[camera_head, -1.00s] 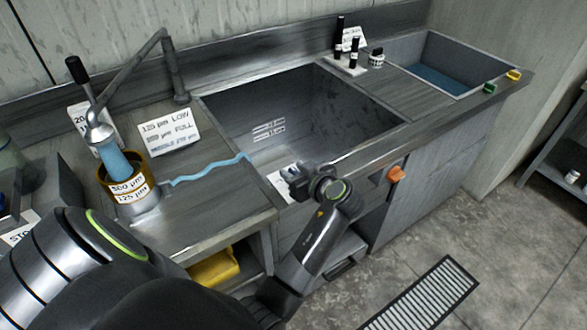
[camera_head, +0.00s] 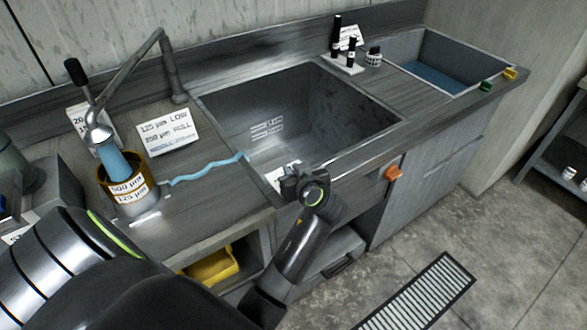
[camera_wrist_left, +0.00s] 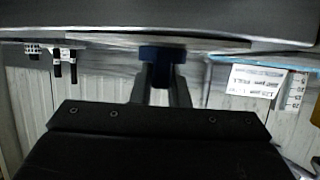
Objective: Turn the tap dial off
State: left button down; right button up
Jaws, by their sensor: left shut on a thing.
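A grey tap (camera_head: 98,128) with a black-topped lever stands at the left of the counter. Blue water (camera_head: 114,158) runs from it into a brown-rimmed sieve pot (camera_head: 132,190), and a blue trickle (camera_head: 208,171) crosses the counter to the sink (camera_head: 310,125). My left gripper (camera_head: 297,183) is at the sink's front edge, its fingertips hidden in the head view. In the left wrist view its two fingers (camera_wrist_left: 160,80) are shut on a blue knob (camera_wrist_left: 162,54), which looks like the dial. My right gripper is not in view.
An orange knob (camera_head: 393,173) sits on the front panel, right of my gripper. A second basin (camera_head: 430,78) holds blue water. Dark bottles (camera_head: 350,52) and a sign (camera_head: 168,138) stand on the counter. The floor has a grate (camera_head: 420,295).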

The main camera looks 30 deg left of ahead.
pick_arm(q)
jog(key=m+t+h+p, duration=0.2)
jog(key=m+t+h, duration=0.1)
jog(key=shift+a+r+m+p, duration=0.1)
jog(key=shift+r+m+p, duration=0.2)
jog(key=shift+r, duration=0.05)
jog(key=m+t+h+p, duration=0.1)
jog(key=m+h+p, duration=0.1)
jog(key=shift+m+t+h+p, duration=0.3)
jog(key=shift+m+p, duration=0.1)
jog(key=shift+f+m+t+h+p, duration=0.1)
jog(key=shift+m+t+h+p, duration=0.2)
jog(key=shift+m+h+p, duration=0.4)
jog(key=shift+w, duration=0.1)
jog(key=c, duration=1.6)
grip_release()
jog(key=shift+o, duration=1)
jog(key=shift+f, duration=0.2)
